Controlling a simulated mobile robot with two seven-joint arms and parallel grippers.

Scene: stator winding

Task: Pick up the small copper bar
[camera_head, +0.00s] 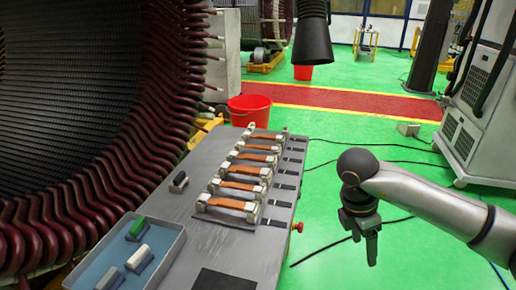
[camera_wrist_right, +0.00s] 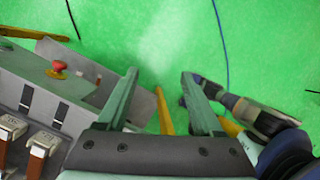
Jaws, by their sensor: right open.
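Several flat copper bars (camera_head: 231,204) lie in a row on the grey table, each resting across a pair of whitish blocks. The nearest bar is at the front of the row, and I cannot tell which one is the small one. Two bars also show at the lower left of the right wrist view (camera_wrist_right: 39,151). My right gripper (camera_head: 368,246) hangs to the right of the table, over the green floor, pointing down and apart from the bars. In the right wrist view its fingers (camera_wrist_right: 158,90) are spread with nothing between them. My left gripper is not in view.
The grey table (camera_head: 180,205) holds a blue-lined tray (camera_head: 120,258) with green and white blocks at its near left. A red knob (camera_head: 298,227) sticks out at its right edge. The large stator (camera_head: 85,90) stands close on the left. Cables cross the open green floor.

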